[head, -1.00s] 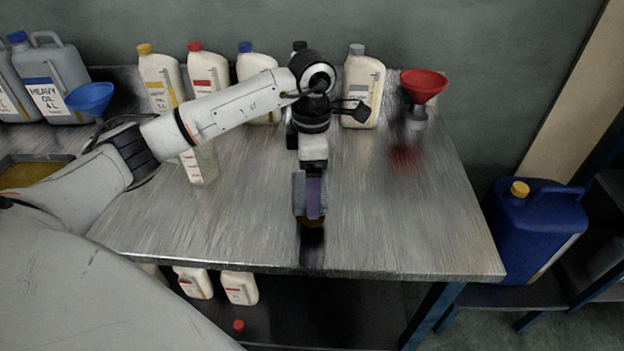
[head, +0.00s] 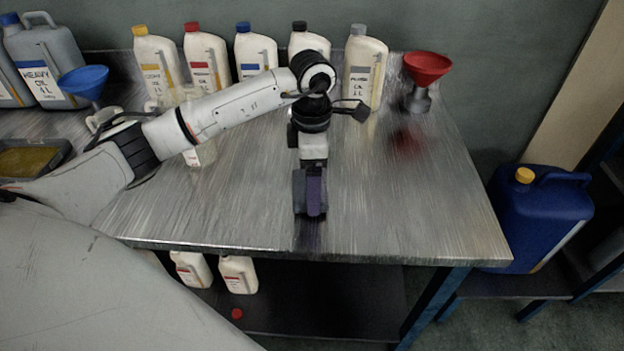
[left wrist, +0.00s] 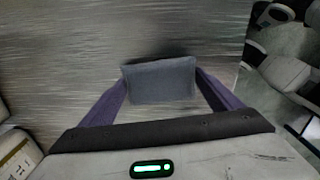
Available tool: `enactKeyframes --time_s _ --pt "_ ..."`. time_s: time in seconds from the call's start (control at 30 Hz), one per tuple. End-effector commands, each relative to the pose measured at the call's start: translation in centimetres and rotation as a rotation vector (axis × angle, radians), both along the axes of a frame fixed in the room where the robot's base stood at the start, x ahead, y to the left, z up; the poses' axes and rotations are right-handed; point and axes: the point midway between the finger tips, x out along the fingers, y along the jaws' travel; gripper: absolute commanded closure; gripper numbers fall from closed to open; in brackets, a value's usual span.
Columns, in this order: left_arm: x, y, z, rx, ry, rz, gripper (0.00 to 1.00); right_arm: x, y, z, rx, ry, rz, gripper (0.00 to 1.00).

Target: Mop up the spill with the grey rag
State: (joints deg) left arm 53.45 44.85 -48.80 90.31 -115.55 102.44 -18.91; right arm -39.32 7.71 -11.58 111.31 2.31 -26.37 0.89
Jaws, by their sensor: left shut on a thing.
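My left gripper (head: 310,205) is shut on the grey rag, with its purple fingers pointing down at the front middle of the metal table (head: 400,215). In the left wrist view, the grey rag (left wrist: 160,80) is a folded grey block between the fingers (left wrist: 163,85). It is low over the tabletop or on it; I cannot tell whether it touches. I see no spill on the bare tabletop; the patch under the rag is hidden. My right gripper is not in view.
Several oil bottles (head: 205,60) line the table's back. A red funnel (head: 427,68) stands on a grey holder at back right. A blue funnel (head: 84,82) and grey canisters (head: 50,65) are at left. A blue canister (head: 540,220) stands right of the table.

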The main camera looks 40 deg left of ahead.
Motion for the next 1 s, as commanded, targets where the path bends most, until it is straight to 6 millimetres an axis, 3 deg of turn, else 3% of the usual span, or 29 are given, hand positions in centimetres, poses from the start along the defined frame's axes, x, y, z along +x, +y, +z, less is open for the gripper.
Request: enactKeyframes --time_s 0.57,1.0 --pt "0.0 0.1 -0.7 0.001 0.0 0.001 0.33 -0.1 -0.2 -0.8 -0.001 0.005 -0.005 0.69" --pt "0.0 5.0 -0.7 0.001 -0.001 0.002 0.33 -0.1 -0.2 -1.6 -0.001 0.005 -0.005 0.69"
